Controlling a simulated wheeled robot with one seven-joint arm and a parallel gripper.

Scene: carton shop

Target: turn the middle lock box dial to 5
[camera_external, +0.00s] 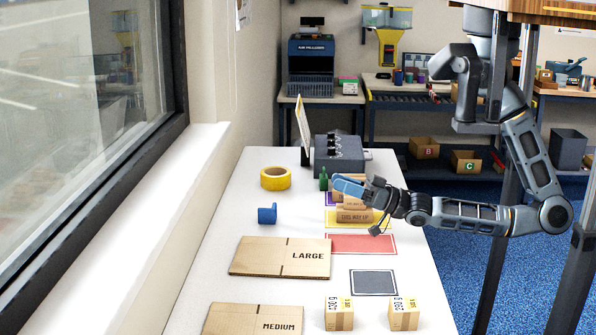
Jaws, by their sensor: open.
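The lock box (345,160) is a dark grey box at the far end of the white table, with black dials in a row on top. The middle dial (332,145) is small here, and its numbers and pointer cannot be read. My gripper (347,187) reaches in from the right, nearer the camera than the lock box and apart from it.
A green bottle-like item (323,179) stands just before the lock box, and an upright sign (303,132) is at its left. A yellow tape roll (275,179) and blue item (267,214) lie left. Flat cartons (262,257) and small boxes (404,314) are nearer.

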